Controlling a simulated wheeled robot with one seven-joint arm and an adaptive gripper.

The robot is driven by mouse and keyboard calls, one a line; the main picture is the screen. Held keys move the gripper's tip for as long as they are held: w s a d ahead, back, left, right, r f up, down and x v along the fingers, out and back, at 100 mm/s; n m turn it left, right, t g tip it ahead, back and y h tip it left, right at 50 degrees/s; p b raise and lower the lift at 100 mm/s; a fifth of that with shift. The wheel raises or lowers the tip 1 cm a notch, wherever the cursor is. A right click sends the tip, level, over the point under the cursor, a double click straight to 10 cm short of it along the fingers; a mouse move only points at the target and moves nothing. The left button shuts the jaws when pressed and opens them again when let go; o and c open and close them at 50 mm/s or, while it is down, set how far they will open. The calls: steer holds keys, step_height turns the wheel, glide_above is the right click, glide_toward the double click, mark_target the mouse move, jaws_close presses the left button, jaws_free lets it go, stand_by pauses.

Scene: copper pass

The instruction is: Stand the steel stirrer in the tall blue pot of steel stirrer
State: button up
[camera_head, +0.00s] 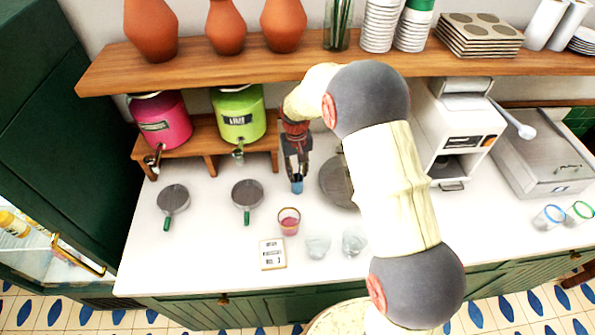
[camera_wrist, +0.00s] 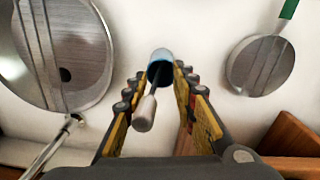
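The steel stirrer (camera_wrist: 145,114) shows in the wrist view as a dark shaft with a pale grey upper end. Its shaft runs down into the mouth of the tall blue pot (camera_wrist: 161,56), and it leans a little. The blue pot also shows in the head view (camera_head: 297,187), on the counter just below my gripper (camera_head: 296,172). In the wrist view my gripper (camera_wrist: 160,100) is open, its fingers on either side of the stirrer's upper end, with gaps visible on both sides. The stirrer's lower end is hidden inside the pot.
A round steel pan (camera_head: 337,184) stands close right of the pot. A small green-handled pan (camera_head: 247,192) is to the left. A wooden stand (camera_head: 205,141) holds dispensers behind.

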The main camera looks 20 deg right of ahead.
steer(key=s+r+t, duration=0.1)
steer(key=s+r, duration=0.1)
steer(key=r, duration=0.8)
steer(key=s+r, duration=0.2)
steer(key=r, duration=0.7)
steer(key=s+r+t, duration=0.2)
steer(key=s+r, duration=0.6)
steer(key=s, duration=0.2)
steer(key=s+r+t, duration=0.2)
steer(key=s, duration=1.6)
steer(key=shift+s+t, duration=0.25)
steer(key=shift+t, duration=0.05)
steer(key=shift+a, duration=0.1)
step_height(320, 180, down, 11)
steer(key=b, duration=1)
steer(key=shift+b, duration=0.4)
